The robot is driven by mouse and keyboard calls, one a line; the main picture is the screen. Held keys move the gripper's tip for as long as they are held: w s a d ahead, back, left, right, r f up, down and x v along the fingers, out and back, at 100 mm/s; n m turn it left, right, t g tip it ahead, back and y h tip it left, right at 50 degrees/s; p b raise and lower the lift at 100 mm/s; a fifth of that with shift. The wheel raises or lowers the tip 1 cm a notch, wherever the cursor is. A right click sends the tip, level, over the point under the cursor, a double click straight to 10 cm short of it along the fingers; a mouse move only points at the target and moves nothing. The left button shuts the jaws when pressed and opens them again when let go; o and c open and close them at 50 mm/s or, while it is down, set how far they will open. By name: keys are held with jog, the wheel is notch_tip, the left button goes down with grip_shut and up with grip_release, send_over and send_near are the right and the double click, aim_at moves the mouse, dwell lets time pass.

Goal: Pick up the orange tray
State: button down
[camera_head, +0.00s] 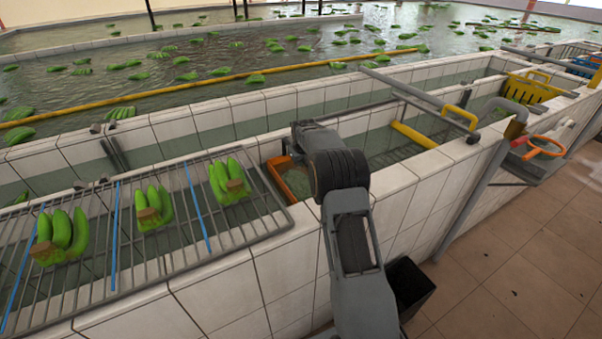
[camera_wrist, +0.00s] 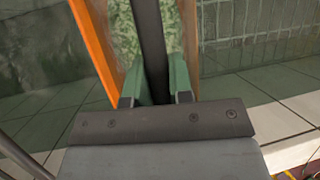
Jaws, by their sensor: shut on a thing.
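The orange tray (camera_head: 279,183) sits in the water trough just beyond the right end of the banana rack, partly hidden by my arm in the head view. In the wrist view its orange wall (camera_wrist: 95,45) runs up the left side, with a mottled green surface beside it. My gripper (camera_wrist: 154,78) is in the wrist view, its two green fingers on either side of a dark bar that runs over the tray. The fingers are shut on this bar, which looks like part of the tray. In the head view my gripper is hidden behind my arm.
A wire rack (camera_head: 120,255) with banana bunches and blue dividers stands at the left. White tiled walls (camera_head: 240,290) border the trough. Free tiled floor (camera_head: 530,260) is at the lower right.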

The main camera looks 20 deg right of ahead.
notch_tip(320, 180, up, 18)
jog(key=p, duration=0.1)
dwell(0.5)
jog(key=c, duration=1.5)
grip_release()
grip_shut()
jog(key=shift+r, duration=0.1)
